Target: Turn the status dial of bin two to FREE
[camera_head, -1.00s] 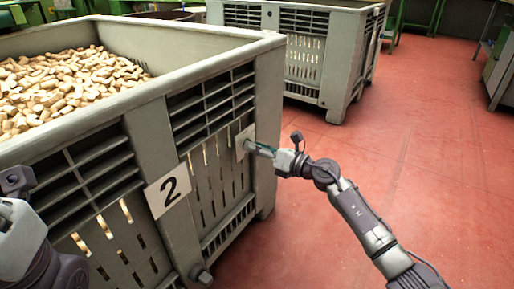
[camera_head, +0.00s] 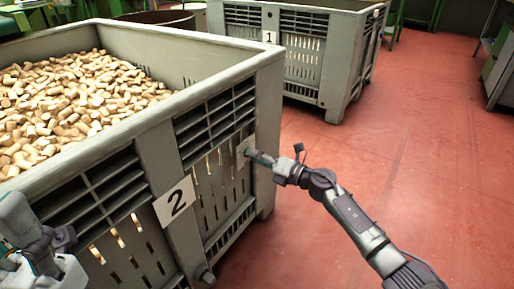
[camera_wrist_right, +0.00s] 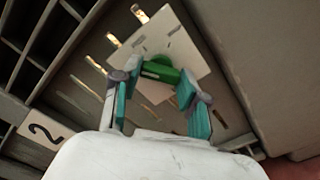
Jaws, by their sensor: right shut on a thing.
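Bin two (camera_head: 160,140) is a big grey slatted crate with a white "2" label (camera_head: 174,201) on its side; the label also shows in the right wrist view (camera_wrist_right: 42,133). A pale plate (camera_wrist_right: 185,48) on that side carries the green status dial (camera_wrist_right: 160,71). The plate shows small in the head view (camera_head: 244,148). My right gripper (camera_head: 259,157) is at the plate, shut on the dial, with a teal-padded finger on either side. Any lettering on the plate is too small to read. My left gripper (camera_head: 38,243) is at the lower left, partly cut off, its jaws unclear.
Cork stoppers (camera_head: 65,105) fill bin two. Another grey bin (camera_head: 300,50), labelled "1", stands behind. A dark round container (camera_head: 160,18) stands behind bin two. The red floor (camera_head: 400,140) to the right is clear.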

